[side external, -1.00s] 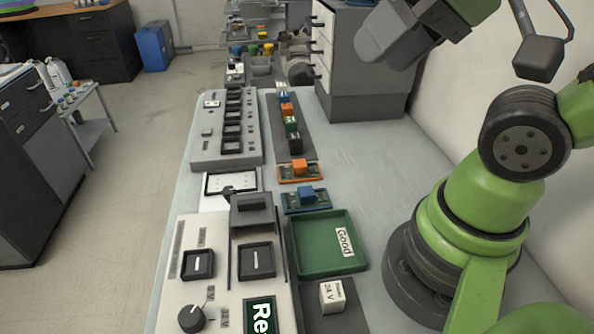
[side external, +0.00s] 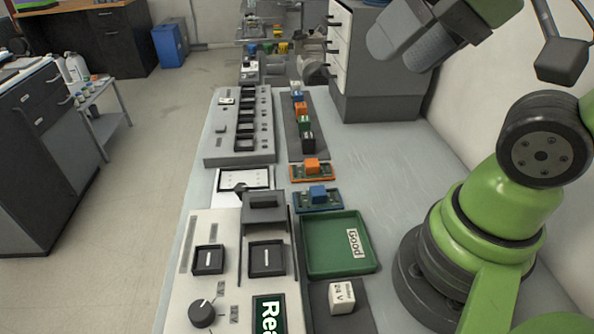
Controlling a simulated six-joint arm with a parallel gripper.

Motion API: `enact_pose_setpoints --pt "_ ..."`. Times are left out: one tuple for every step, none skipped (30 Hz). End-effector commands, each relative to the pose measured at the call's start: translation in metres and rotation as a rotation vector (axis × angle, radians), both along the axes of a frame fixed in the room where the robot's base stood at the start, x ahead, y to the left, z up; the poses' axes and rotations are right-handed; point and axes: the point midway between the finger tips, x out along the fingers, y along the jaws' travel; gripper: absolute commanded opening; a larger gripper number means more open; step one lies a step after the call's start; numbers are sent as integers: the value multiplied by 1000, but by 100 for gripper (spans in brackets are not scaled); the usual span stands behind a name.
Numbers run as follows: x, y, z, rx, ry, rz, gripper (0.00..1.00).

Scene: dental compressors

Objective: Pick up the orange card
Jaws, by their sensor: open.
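The orange card (side external: 312,167) is a small flat board with an orange rim and a raised orange block. It lies on the bench between a dark strip and a blue card. The blue card (side external: 318,197) lies just in front of it, with a raised blue block. My gripper's fingers are not seen.
A green tray (side external: 312,268) marked "Good" sits in front of the blue card. A grey control panel (side external: 226,236) is at the left front. A dark strip (side external: 293,146) with several coloured blocks lies behind the orange card. Bare bench (side external: 385,160) is to its right.

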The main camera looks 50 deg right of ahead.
Motion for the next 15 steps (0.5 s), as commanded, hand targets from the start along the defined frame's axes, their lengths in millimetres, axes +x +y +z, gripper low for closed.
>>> enact_pose_setpoints --pt "3 -1 0 9 13 -20 62" --pt "6 -2 0 19 26 -42 62" --pt "12 -3 0 37 49 -81 62" --pt "17 -5 -1 55 70 -119 62" --pt "24 -7 -2 76 94 -165 62" --pt "34 -10 -3 105 130 -236 62" --pt "42 -13 -5 129 159 -295 62" --pt "50 -16 -8 154 188 -357 62" --pt "62 -20 -12 188 226 -445 62" --pt "71 -23 -16 211 253 -512 62" --pt "80 -27 -21 233 280 -578 62" --pt "91 -32 -28 262 313 -667 62" --pt "99 -36 -34 284 338 -736 62" --pt "107 -39 -40 305 361 -806 62" --pt "118 -45 -50 329 391 -896 62"
